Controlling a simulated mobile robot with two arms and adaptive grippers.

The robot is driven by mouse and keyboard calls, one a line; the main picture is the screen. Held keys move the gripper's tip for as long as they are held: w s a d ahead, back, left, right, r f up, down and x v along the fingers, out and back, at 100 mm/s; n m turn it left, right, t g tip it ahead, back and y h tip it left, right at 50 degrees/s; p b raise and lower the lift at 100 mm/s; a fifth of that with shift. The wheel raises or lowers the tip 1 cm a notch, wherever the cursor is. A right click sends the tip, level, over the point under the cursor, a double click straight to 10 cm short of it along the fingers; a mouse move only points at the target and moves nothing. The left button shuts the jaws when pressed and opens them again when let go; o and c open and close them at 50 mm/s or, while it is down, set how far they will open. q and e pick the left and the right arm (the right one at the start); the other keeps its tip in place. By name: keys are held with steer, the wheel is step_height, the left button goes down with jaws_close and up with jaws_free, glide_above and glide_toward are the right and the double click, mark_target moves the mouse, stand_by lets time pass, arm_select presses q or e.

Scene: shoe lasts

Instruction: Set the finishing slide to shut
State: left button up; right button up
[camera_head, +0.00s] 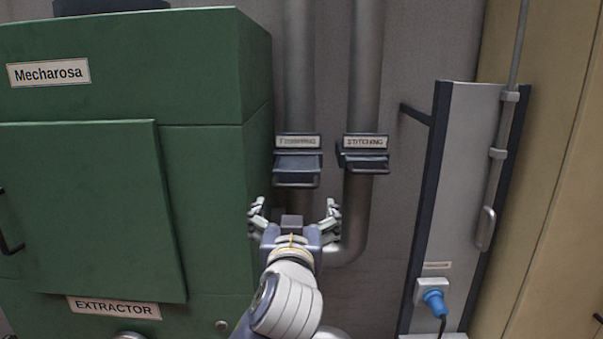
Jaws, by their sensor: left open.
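The finishing slide (297,163) is a dark blue-grey plate across the left grey duct pipe. A white label (298,141) sits just above it; its lettering is blurred but looks like "FINISHING". I cannot tell for sure how far the slide is in or out. The similar stitching slide (364,162) sits on the right pipe under a "STITCHING" label. My left gripper (294,207) is just below the finishing slide in the picture, pointing up toward it, with its fingers spread wide and nothing between them. Contact with the slide does not show. My right gripper is out of view.
The green extractor cabinet (80,210), marked "Mecharosa", stands close on the left. On the right is a tall grey panel (455,180) with dark edges, a handle and a blue plug (435,302). Grey wall shows between the pipes and the panel.

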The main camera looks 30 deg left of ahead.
mark_target(296, 188)
arm_select(q)
steer(key=p+x, duration=0.1)
steer(key=x, duration=0.2)
steer(key=p+x, duration=0.1)
steer(key=x, duration=0.2)
steer(key=p+x, duration=0.2)
steer(key=x, duration=0.1)
steer(key=shift+a+r, duration=0.3)
steer(key=shift+r, duration=0.1)
steer(key=shift+w+a+f, duration=0.15)
steer(key=shift+w+a, duration=0.15)
steer(key=shift+w, duration=0.4)
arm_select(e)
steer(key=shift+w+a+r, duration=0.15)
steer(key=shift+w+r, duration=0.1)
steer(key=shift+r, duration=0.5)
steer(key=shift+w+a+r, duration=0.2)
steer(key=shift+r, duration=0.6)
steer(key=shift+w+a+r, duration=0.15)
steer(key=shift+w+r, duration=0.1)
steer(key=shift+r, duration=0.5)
arm_select(q)
steer(key=shift+c, duration=0.4)
